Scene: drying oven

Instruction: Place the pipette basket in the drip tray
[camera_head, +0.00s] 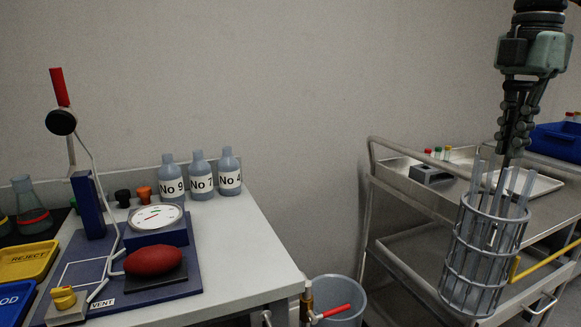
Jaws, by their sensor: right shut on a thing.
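The pipette basket (457,262) is a round grey wire basket with several clear pipettes (515,186) standing in it. It hangs slightly tilted in front of the steel cart at the right. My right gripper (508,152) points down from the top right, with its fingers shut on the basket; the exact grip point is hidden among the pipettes. A shallow pale tray (545,184) lies on the cart's top shelf behind the basket, partly covered by it; I cannot tell if it is the drip tray. My left gripper is not in view.
The steel cart (398,171) carries a grey box (431,174), small capped vials and a blue bin (560,141). A bucket (341,293) stands between cart and bench. The left bench (235,235) holds labelled bottles (201,178), a gauge device and yellow and blue trays.

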